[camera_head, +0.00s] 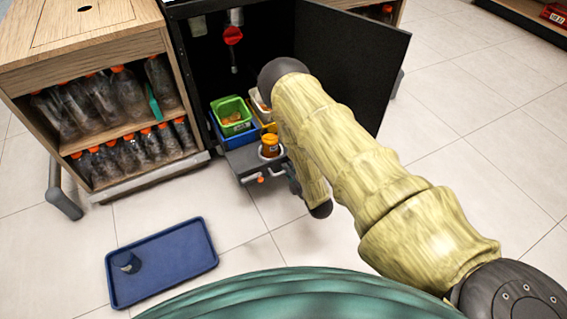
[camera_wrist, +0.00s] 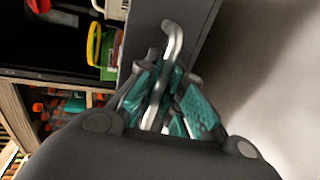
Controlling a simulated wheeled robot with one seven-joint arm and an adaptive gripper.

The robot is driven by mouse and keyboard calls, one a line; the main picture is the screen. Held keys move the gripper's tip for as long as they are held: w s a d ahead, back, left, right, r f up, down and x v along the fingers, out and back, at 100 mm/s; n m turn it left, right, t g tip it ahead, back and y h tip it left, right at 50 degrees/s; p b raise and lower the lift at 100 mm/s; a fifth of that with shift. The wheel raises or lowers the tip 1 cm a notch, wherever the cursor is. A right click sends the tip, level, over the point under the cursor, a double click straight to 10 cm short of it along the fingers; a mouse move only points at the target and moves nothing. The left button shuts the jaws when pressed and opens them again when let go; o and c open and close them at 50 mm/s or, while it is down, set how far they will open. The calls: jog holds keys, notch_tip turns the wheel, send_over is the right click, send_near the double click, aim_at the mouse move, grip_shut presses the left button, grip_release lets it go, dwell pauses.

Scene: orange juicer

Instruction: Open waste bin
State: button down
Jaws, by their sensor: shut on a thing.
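In the wrist view, my gripper (camera_wrist: 165,88) is shut on a bent silver metal handle (camera_wrist: 174,38), which runs between its teal finger pads. Behind the handle is a dark grey panel (camera_wrist: 204,28). In the head view, my gripper (camera_head: 293,180) is low at the right end of a grey shelf or drawer (camera_head: 243,163) in front of the black cabinet; my arm hides much of it.
The black cabinet door (camera_head: 365,60) stands open behind my arm. A green container (camera_head: 231,113) and an orange-topped jar (camera_head: 271,143) are by the cabinet opening. A wooden bottle rack (camera_head: 90,55) stands left. A blue tray (camera_head: 162,262) lies on the otherwise clear floor.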

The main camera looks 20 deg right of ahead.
jog(key=shift+v, duration=0.85)
jog(key=shift+f, duration=0.2)
jog(key=c, duration=1.5)
grip_release()
jog(key=shift+c, duration=0.2)
jog(key=v, duration=1.2)
jog(key=shift+f, duration=0.1)
